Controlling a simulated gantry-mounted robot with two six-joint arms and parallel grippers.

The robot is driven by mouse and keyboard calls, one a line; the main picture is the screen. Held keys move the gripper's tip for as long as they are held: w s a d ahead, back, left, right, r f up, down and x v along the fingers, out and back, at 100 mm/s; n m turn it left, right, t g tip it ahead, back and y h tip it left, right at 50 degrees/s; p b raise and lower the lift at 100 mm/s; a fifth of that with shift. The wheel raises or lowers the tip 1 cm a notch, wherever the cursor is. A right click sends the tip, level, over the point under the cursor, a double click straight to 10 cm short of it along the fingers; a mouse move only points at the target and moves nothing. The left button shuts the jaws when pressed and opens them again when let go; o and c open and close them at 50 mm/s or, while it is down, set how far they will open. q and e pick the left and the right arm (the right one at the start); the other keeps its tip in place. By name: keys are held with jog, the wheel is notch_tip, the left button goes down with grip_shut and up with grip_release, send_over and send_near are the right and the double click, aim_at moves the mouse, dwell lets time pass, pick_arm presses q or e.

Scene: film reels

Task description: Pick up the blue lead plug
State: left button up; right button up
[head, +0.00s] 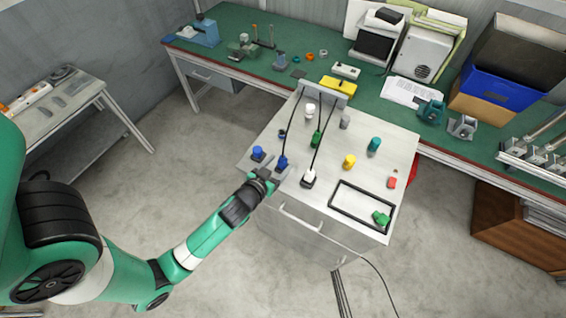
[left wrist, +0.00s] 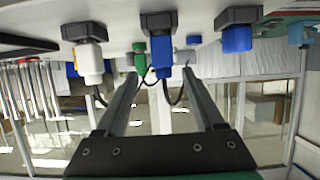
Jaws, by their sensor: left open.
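The blue lead plug (head: 282,163) stands upright near the front left of the grey cabinet top, with a black cable rising from it. It shows upside down in the left wrist view (left wrist: 161,57), in line with the gap between my fingers. My left gripper (head: 268,176) is open at the cabinet's front edge, just in front of the plug. In the left wrist view its fingertips (left wrist: 160,73) lie either side of the plug; I cannot tell whether they touch it. My right gripper is not in view.
A white lead plug (head: 309,177) stands to the right, and a second blue plug (head: 257,153) to the left. Green (head: 316,139) and yellow (head: 349,161) pieces stand farther back on the cabinet top (head: 330,165). A black rectangular frame (head: 338,208) lies front right.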

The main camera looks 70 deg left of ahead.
aim_at(285, 158)
pick_arm(q)
jog(key=shift+s+f+b+x, duration=0.15)
jog(key=shift+b+x, duration=0.1)
jog(key=shift+x, duration=1.55)
jog(key=shift+s+f+b+x, duration=0.1)
jog(key=shift+f+b+x, duration=0.1)
jog(key=shift+x, duration=1.55)
jog(key=shift+r, duration=0.1)
grip_shut()
